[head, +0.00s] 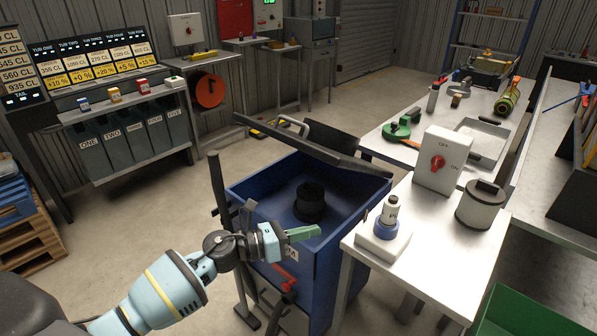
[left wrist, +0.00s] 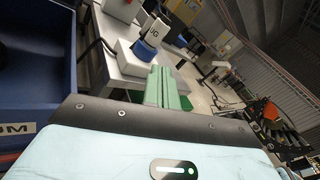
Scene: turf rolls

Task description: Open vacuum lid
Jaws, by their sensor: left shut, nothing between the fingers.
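The vacuum is a blue box (head: 325,262) on the floor beside the white workbench. Its dark lid (head: 310,146) stands raised along the far side, so the inside shows, with a black round part (head: 310,200) in it. A red latch (head: 286,276) is on the front wall. My left gripper (head: 303,234), with green fingers, is shut and empty in front of the box's near rim, apart from the lid. In the left wrist view the shut fingers (left wrist: 168,88) point toward the bench, and the blue box (left wrist: 30,85) is at the left. My right gripper is not in view.
The workbench (head: 430,235) right of the box holds a switch box (head: 442,160), a metal canister (head: 481,205) and a small bottle on a white base (head: 384,238). A dark post (head: 218,190) stands at the box's left. Open floor lies further left.

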